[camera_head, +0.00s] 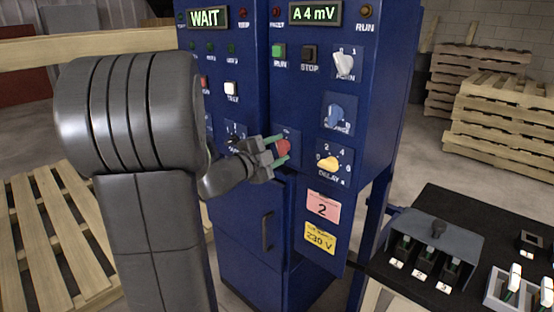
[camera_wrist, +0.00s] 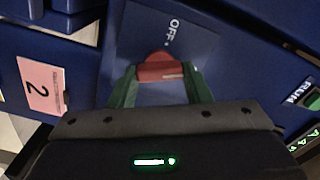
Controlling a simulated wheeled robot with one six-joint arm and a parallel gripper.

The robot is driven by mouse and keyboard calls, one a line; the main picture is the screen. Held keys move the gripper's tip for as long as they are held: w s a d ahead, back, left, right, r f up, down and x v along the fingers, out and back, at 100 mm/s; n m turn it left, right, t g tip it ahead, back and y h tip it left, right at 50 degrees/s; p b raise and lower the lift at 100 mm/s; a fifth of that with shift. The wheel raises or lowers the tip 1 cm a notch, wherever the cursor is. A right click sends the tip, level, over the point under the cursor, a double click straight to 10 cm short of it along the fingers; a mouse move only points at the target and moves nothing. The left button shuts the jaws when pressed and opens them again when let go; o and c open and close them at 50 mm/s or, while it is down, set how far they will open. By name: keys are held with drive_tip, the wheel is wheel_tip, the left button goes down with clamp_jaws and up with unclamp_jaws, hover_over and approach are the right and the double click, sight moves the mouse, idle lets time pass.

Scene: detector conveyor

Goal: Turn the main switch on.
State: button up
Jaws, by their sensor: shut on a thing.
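The main switch is a red rotary handle (camera_head: 282,146) on a blue plate of the blue cabinet's right panel. In the wrist view the red handle (camera_wrist: 160,68) lies between the green fingers, and the word OFF shows on its plate just beyond it. My gripper (camera_head: 277,151) reaches the switch from the left, with its green fingers on either side of the handle. In the wrist view my gripper (camera_wrist: 160,80) is shut on the red handle. Any ON mark is hidden.
A white knob (camera_head: 344,64), a blue knob (camera_head: 335,116) and a yellow delay knob (camera_head: 329,162) sit close to the right of the switch. A green RUN button (camera_head: 279,53) and a black STOP button (camera_head: 310,54) are above. A display (camera_head: 208,17) reads WAIT.

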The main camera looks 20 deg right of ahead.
drive_tip(key=m+b, duration=0.3)
drive_tip(key=m, duration=0.1)
drive_tip(key=shift+f+m, duration=0.15)
drive_tip(key=shift+m, duration=0.25)
drive_tip(key=shift+b, duration=0.3)
drive_tip(key=o, duration=1)
drive_tip(key=p+v, duration=0.1)
drive_tip(key=v, duration=1.3)
drive_tip(key=shift+d, duration=0.1)
